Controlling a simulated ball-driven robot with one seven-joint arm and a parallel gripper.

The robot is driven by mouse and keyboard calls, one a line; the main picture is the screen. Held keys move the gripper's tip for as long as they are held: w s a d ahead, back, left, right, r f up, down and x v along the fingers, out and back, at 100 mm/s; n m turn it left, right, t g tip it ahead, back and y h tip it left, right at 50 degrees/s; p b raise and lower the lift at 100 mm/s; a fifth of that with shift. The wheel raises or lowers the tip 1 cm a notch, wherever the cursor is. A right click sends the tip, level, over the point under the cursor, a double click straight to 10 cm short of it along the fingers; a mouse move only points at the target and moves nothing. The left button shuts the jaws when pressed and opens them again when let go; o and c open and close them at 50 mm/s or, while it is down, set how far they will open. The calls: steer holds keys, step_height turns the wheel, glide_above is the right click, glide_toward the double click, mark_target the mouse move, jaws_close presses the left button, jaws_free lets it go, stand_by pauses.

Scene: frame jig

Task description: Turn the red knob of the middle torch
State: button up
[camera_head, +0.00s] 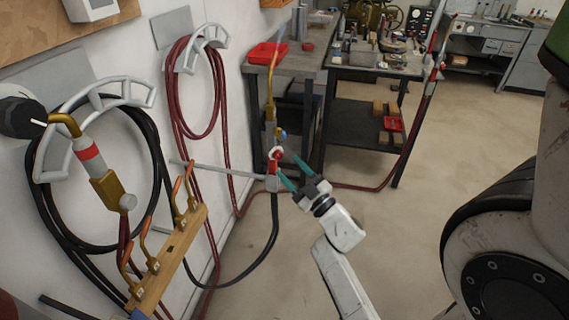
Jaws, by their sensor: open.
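The middle torch (270,108) stands upright on a clamp at the end of a grey bar from the wall. It has a brass neck and body. Its red knob (275,156) sits low on the torch, below a small blue knob (283,134). My gripper (289,165) is open with two teal fingers, just right of the red knob. One finger is at the upper right and one at the lower right of it. The fingertips are close to the knob; I cannot tell whether they touch it. The gripper holds nothing visible.
A brass torch with a red band (88,152) hangs at the left. Below it a wooden rail (168,262) carries several copper tips. Hoses hang on wall hooks. Workbenches (290,62) stand behind. The floor (440,150) at the right is clear.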

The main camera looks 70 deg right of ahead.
mark_target(279, 157)
steer(key=v, duration=0.7)
steer(key=shift+b, duration=0.4)
steer(key=shift+o, duration=0.2)
steer(key=shift+r, duration=0.15)
step_height(279, 157, up, 4)
steer(key=a+m+g+p, duration=0.2)
steer(key=m+g+p, duration=0.45)
steer(key=p, duration=0.85)
steer(key=shift+m+t, duration=0.55)
steer(key=shift+t, duration=0.3)
steer(key=p+x, duration=0.2)
steer(key=x, duration=0.9)
steer(key=shift+d, duration=0.1)
steer(key=shift+c, duration=0.4)
